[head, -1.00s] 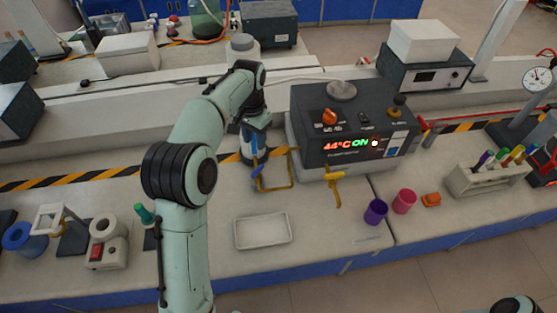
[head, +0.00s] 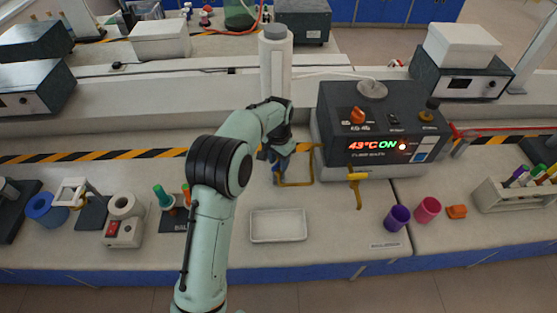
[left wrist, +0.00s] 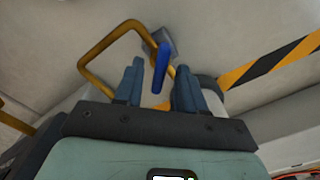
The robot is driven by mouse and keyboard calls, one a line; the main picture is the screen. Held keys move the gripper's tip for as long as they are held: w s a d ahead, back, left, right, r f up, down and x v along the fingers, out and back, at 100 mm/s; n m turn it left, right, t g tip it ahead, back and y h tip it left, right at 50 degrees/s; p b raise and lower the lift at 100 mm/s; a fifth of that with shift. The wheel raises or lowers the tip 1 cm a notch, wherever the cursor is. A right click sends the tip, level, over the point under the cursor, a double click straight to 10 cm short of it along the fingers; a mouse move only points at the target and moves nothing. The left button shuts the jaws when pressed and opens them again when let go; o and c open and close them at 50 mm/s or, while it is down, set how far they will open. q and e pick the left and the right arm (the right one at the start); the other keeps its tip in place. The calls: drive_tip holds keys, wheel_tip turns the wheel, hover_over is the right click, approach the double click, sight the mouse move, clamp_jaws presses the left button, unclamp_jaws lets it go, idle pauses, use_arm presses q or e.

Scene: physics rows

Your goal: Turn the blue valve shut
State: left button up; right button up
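The blue valve handle (left wrist: 161,68) shows in the left wrist view as a narrow upright blue lever beside a bent yellow pipe (left wrist: 95,48). My left gripper (left wrist: 157,82) is open, with one dark blue finger on each side of the lever and visible gaps between. In the head view my left gripper (head: 277,160) is low over the bench at the yellow pipe loop (head: 312,165), left of the dark heater box. There the gripper largely hides the valve. My right gripper is not in view.
The dark heater box (head: 385,128) reads 43°C ON. A yellow-handled tap (head: 357,188) sticks out at its front. A white tray (head: 278,226), a purple cup (head: 397,218) and a pink cup (head: 428,210) stand in front. A tall white cylinder (head: 276,65) stands behind my gripper.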

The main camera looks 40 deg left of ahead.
use_arm(q)
clamp_jaws()
drive_tip(key=shift+r+m, duration=0.1)
drive_tip(key=shift+m, duration=0.2)
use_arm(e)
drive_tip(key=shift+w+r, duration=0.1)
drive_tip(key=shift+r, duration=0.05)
use_arm(q)
drive_tip(key=m+p, duration=0.1)
drive_tip(key=m, duration=0.2)
drive_tip(key=shift+m, duration=0.3)
drive_tip(key=shift+m+p, duration=0.5)
drive_tip(key=shift+m, duration=2)
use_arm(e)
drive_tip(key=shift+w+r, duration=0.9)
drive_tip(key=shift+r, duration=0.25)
use_arm(q)
unclamp_jaws()
